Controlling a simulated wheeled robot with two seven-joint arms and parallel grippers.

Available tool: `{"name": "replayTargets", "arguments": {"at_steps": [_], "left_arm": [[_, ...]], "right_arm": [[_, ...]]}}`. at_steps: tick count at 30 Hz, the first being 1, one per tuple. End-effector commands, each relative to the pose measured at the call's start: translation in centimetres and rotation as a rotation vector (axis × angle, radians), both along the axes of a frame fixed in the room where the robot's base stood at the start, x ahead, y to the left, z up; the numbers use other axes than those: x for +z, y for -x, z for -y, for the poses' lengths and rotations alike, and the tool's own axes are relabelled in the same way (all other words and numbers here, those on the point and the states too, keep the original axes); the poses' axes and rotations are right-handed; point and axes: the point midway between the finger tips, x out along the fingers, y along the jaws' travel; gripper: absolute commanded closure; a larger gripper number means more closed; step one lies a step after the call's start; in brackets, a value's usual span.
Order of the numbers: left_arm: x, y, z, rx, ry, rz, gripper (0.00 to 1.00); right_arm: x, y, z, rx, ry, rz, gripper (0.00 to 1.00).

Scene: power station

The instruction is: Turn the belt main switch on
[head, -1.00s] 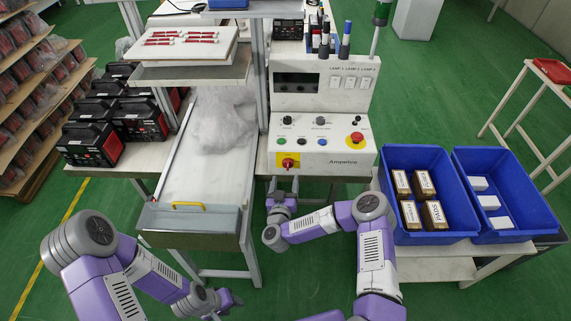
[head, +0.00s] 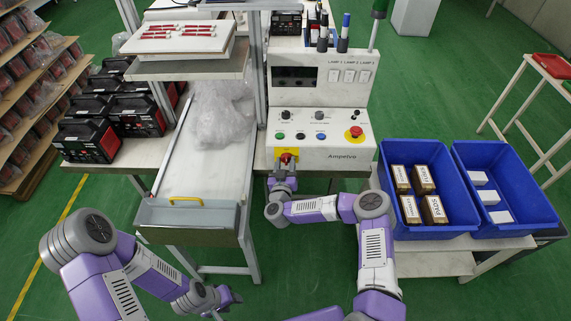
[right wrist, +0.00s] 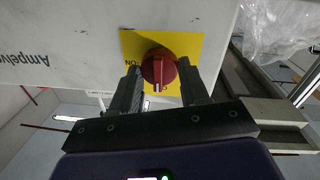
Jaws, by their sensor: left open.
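The belt main switch is a red rotary knob (right wrist: 158,66) on a yellow plate (right wrist: 190,42), low on the left of the white control panel (head: 340,155). In the right wrist view, "ON" is printed left of the knob, and its white mark points down toward partly hidden lettering. My right gripper (right wrist: 160,75) is open, with one finger on each side of the knob; I see no clear grip on it. In the head view the right gripper (head: 284,174) covers part of the plate. My left gripper (head: 226,302) is open and empty at the bottom, away from the panel.
The panel also has a red emergency button (head: 355,132), small buttons and lamp switches. Two blue bins (head: 428,228) with boxes stand to the right. A conveyor with a metal end (head: 187,222) is left of the panel. Green floor is free in front.

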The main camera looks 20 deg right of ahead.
Motion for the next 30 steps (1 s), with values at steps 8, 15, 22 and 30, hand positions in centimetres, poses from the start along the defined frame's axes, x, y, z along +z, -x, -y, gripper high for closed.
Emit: {"name": "replayTargets", "arguments": {"at_steps": [8,15,22,30], "left_arm": [[0.02,0.00,0.00,0.000,0.000,0.000,0.57],[0.33,0.00,-0.01,0.000,0.000,0.000,0.57],[0.72,0.00,0.00,0.000,0.000,0.000,0.57],[0.06,0.00,0.00,0.000,0.000,0.000,0.57]], "right_arm": [[0.00,0.02,0.00,0.000,-0.003,0.001,0.86],[0.17,-0.01,-0.01,0.001,-0.057,0.017,0.86],[0.32,-0.05,-0.01,0.002,-0.202,0.062,0.86],[0.10,0.01,0.15,-0.001,-0.448,0.131,0.86]]}}
